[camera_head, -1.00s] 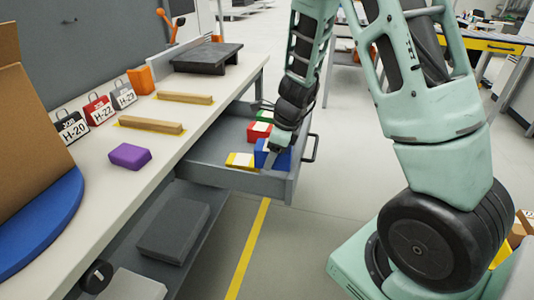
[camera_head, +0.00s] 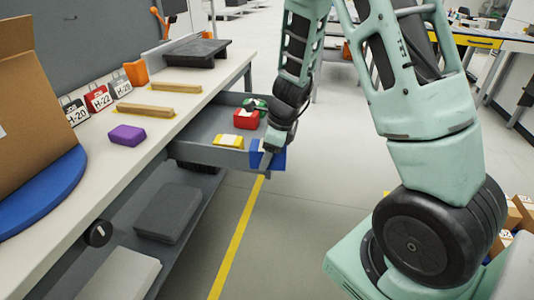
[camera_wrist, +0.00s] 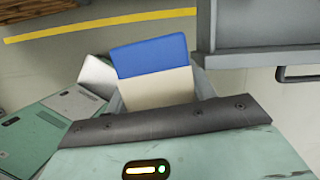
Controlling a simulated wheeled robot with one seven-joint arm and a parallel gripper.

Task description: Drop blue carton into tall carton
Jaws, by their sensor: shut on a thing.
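The blue carton (camera_head: 267,156) is held in my gripper (camera_head: 268,148) at the near corner of the open drawer. In the wrist view, the blue carton (camera_wrist: 154,68) shows a blue band and a cream face, with floor behind it and the drawer to its right. My gripper is shut on it; its fingertips are mostly hidden. A tall brown carton (camera_head: 45,110) stands at the left edge of the head view on a blue round plate (camera_head: 50,190), partly cut off by the frame. Its inside is not visible.
The open drawer (camera_head: 200,153) holds yellow (camera_head: 228,141), red (camera_head: 245,119) and green items. The bench top carries a purple block (camera_head: 127,135), wooden bars and labelled H tags. A shelf with dark boxes lies below. Open floor (camera_head: 290,230) lies right of the bench.

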